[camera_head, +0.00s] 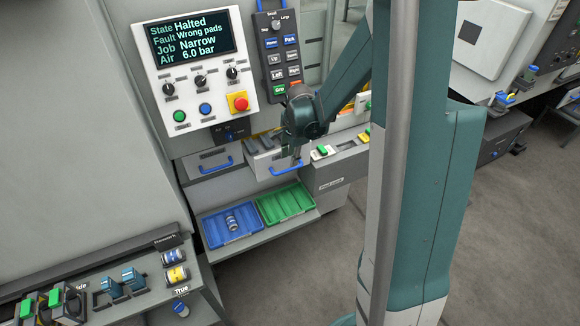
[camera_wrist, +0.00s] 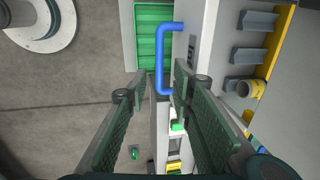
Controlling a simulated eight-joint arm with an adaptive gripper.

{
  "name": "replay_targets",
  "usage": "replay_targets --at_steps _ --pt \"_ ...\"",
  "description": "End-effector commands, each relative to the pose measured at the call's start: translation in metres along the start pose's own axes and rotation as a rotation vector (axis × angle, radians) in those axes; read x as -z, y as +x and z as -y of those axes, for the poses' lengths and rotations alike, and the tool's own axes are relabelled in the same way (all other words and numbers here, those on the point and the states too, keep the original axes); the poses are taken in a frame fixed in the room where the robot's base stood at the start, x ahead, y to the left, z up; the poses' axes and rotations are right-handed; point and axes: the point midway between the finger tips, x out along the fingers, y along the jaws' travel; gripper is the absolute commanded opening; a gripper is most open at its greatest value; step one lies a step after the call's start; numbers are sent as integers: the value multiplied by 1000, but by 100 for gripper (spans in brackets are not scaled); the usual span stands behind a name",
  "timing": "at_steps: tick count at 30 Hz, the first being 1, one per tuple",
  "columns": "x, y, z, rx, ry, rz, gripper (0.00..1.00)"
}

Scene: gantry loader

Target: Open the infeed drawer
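The drawer front with a label (camera_head: 264,161) sits below the control panel in the head view, and its label is too small to read. Its blue bar handle (camera_head: 287,169) also shows in the wrist view (camera_wrist: 160,60). Grey parts show behind and above this front; I cannot tell how far the drawer stands out. My gripper (camera_head: 297,155) is at the right part of the handle. In the wrist view its two fingers are wide apart, with the handle between and just beyond the tips. I cannot tell whether a finger touches it. Nothing is held.
A second drawer with a blue handle (camera_head: 216,166) is to the left. Below are a blue tray (camera_head: 213,232) holding a small cylinder and a green tray (camera_head: 284,203). A ledge with green and yellow blocks (camera_head: 345,147) is to the right. The floor in front is clear.

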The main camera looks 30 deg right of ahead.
Motion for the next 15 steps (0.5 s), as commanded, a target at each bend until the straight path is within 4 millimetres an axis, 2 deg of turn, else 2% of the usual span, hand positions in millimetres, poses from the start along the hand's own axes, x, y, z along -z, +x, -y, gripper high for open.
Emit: replay_targets --at_steps 15 --pt "0 45 0 1 0 0 24"
